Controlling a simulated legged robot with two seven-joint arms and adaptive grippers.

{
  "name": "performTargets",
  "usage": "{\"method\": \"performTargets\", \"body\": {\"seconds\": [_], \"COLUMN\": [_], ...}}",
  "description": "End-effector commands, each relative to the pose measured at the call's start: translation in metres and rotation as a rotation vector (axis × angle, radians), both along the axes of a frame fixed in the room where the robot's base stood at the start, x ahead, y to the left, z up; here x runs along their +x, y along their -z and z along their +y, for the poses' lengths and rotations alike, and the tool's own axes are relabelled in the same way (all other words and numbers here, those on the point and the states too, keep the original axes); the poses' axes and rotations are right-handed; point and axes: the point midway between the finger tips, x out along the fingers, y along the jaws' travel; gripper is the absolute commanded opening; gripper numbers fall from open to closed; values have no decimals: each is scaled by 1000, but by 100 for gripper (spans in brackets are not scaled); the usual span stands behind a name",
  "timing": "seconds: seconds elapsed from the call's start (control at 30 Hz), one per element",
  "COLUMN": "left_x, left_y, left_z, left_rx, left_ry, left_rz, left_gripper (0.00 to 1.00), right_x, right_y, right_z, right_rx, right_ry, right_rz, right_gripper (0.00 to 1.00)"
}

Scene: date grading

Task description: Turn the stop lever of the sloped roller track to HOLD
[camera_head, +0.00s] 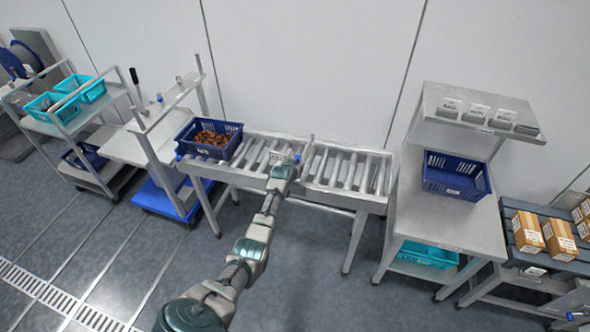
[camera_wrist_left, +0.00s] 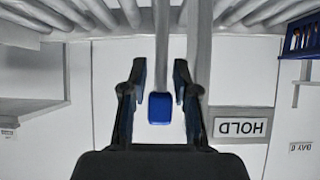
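The sloped roller track (camera_head: 345,198) stands against the wall in the middle of the head view. Its stop lever shows in the left wrist view as a grey bar with a blue tip (camera_wrist_left: 160,108). A plate reading HOLD (camera_wrist_left: 241,127), upside down in that view, is right of the lever. My left gripper (camera_head: 294,160) is at the track's front edge. In the wrist view its fingers (camera_wrist_left: 161,100) are apart, one on each side of the blue tip, with gaps visible. My right gripper is out of view.
A blue crate of dates (camera_head: 238,141) sits at the track's left end. A bench with an empty-looking blue crate (camera_head: 455,186) stands to the right. A trolley with teal crates (camera_head: 52,108) is at the far left. The floor in front is clear.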

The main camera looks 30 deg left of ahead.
Motion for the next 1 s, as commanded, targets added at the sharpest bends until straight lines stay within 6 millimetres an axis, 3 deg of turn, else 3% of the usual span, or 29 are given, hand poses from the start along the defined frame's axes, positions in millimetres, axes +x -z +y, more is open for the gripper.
{"method": "performTargets", "body": {"seconds": [0.5, 1.0], "left_x": [-39, -44], "left_y": [-30, -33], "left_z": [-13, -16], "left_rx": [1, -1], "left_ry": [0, 1], "left_rz": [6, 8], "left_gripper": [39, 39], "right_x": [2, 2], "right_y": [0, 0], "right_z": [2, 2], "right_rx": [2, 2], "right_ry": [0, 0], "right_rz": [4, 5], "right_gripper": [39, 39]}}
